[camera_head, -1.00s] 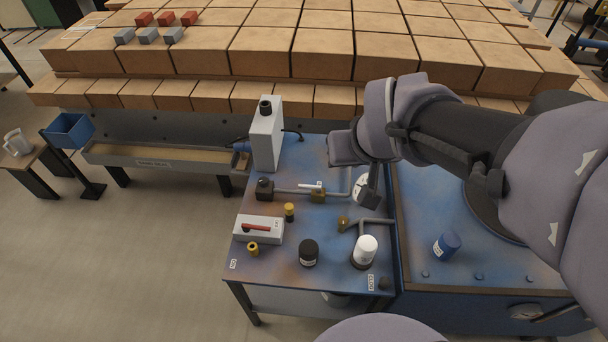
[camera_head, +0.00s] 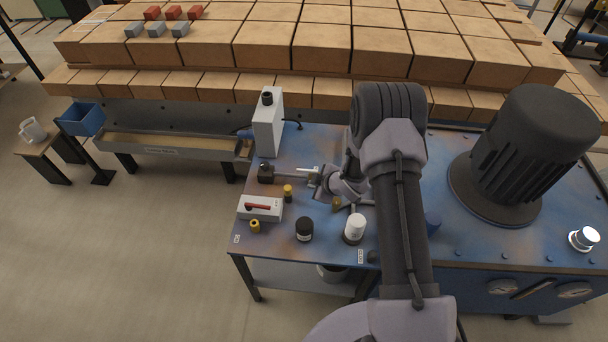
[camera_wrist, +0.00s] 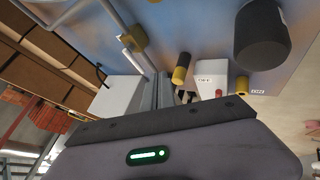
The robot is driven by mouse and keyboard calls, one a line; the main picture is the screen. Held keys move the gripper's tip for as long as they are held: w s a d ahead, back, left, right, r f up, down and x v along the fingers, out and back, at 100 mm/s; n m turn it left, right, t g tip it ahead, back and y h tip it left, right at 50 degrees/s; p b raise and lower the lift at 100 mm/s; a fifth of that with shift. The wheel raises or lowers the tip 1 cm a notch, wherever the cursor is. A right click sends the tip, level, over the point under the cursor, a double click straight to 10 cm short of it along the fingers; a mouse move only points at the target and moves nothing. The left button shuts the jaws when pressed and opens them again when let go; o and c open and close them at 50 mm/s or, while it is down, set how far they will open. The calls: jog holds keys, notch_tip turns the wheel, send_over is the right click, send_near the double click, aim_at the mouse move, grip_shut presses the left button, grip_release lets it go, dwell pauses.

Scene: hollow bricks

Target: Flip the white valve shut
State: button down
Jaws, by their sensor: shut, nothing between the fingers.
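The valve is a small brass body on a grey pipe on the blue bench, with a white lever (camera_head: 307,169) on top. In the wrist view the brass body (camera_wrist: 137,38) and a white lever (camera_wrist: 126,40) show at the upper left. My gripper (camera_head: 314,182) is at the near right side of the valve in the head view, very close to it; I cannot tell if they touch. In the wrist view its fingers (camera_wrist: 163,88) are together and empty, pointing toward the bench. My arm hides part of the pipes and the gauge.
On the bench stand a tall white box (camera_head: 268,128), a switch box with a red lever (camera_head: 260,208), a yellow-topped post (camera_head: 288,192), a black knob (camera_head: 304,229) and a white-topped cylinder (camera_head: 354,228). A second brass valve (camera_head: 337,203) sits close by. A large motor (camera_head: 515,160) stands right.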

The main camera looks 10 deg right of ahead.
jog(key=b+x, duration=0.3)
jog(key=x, duration=0.7)
jog(key=shift+s, duration=0.15)
jog(key=w, duration=0.2)
jog(key=shift+w+d+r, duration=0.2)
jog(key=shift+w+d, duration=0.1)
jog(key=shift+w+d+r, duration=0.15)
jog(key=shift+w, duration=0.2)
jog(key=shift+w+d+r, duration=0.1)
jog(key=shift+w+d, duration=0.05)
jog(key=shift+w, duration=0.2)
jog(key=shift+w+f+m+b, duration=0.1)
jog(key=shift+m+b, duration=0.2)
jog(key=shift+b, duration=0.3)
